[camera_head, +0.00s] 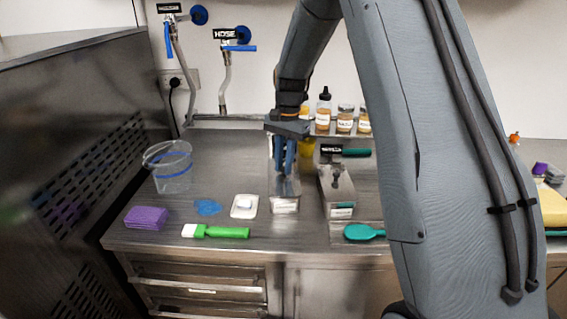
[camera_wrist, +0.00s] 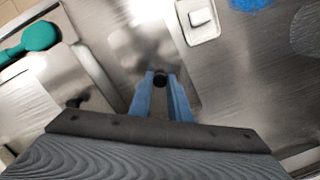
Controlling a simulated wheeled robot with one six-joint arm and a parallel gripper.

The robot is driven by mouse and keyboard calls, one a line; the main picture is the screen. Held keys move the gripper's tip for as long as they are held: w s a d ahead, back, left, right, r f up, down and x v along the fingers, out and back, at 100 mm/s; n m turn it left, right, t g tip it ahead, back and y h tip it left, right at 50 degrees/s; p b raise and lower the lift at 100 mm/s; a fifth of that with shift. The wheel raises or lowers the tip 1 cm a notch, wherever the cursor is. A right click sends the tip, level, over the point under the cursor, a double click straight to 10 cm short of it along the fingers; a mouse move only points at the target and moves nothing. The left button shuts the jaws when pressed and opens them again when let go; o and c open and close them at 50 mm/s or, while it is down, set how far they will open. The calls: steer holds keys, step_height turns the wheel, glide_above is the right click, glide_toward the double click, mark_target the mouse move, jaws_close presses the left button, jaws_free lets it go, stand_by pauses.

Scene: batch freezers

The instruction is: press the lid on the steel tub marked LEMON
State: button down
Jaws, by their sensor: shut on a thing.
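A steel tub (camera_head: 286,206) with a white label stands on the counter directly below my gripper (camera_head: 285,172). The label is too small to read. In the wrist view my gripper (camera_wrist: 160,82) has its blue fingers closed around a small black knob (camera_wrist: 160,80). A shiny steel lid (camera_wrist: 150,48) shows beneath the knob. The lid lies over the tub, but I cannot tell whether it is fully seated or slightly raised. A second steel tub (camera_head: 341,212) with a label stands to the right; its label is unreadable too.
A teal scoop (camera_head: 362,232) lies right. Bottles and jars (camera_head: 345,119) stand on a rear shelf.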

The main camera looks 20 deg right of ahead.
stand_by(0.3)
steer(key=c, duration=1.1)
jaws_free()
steer(key=shift+r+p, duration=2.2)
steer(key=shift+r, duration=1.3)
jaws_close()
steer(key=shift+f+b, duration=1.05)
steer(key=shift+f, duration=1.75)
